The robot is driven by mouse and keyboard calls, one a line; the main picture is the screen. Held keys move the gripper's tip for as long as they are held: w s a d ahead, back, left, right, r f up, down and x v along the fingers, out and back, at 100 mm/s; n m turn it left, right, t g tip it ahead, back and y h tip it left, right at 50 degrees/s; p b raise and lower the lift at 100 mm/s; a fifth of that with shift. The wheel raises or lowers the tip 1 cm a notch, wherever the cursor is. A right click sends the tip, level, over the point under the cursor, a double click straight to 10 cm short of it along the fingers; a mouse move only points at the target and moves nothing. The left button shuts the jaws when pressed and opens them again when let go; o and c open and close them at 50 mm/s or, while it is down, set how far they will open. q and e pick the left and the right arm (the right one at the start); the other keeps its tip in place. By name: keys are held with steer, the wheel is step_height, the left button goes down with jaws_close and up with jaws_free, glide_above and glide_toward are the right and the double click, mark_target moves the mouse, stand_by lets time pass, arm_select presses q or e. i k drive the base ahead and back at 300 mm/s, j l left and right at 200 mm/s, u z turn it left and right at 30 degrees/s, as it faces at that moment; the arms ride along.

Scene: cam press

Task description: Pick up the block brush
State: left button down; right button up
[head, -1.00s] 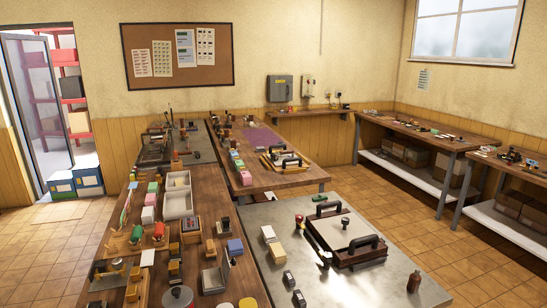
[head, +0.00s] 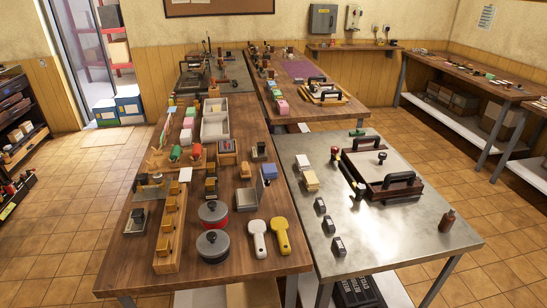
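Two paddle-shaped tools with handles lie side by side at the near end of the wooden table, one white (head: 258,238) and one yellow (head: 281,236). Either may be the block brush; I cannot tell which, since their undersides are hidden. Both lie flat, close together, near the table's front right corner. Neither of my grippers is in the head view.
A wooden rack (head: 170,235) stands farther left. The metal table (head: 400,240) adjoins on the right, carrying several dark stamps and a large press plate (head: 383,168). Floor is clear at left.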

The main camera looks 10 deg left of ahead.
mark_target(245, 173)
steer(key=l+u, duration=0.15)
steer(key=u, duration=0.35)
steer(key=i+l+u, duration=0.1)
steer(key=l+u, duration=0.15)
steer(key=u, duration=0.25)
steer(key=l+u, duration=0.15)
steer(key=l, duration=0.4)
steer(key=l+u, duration=0.15)
steer(key=l, duration=0.4)
steer(key=k+l+u, duration=0.15)
steer(key=l, duration=0.45)
steer(key=l+u, duration=0.15)
steer(key=l, duration=0.4)
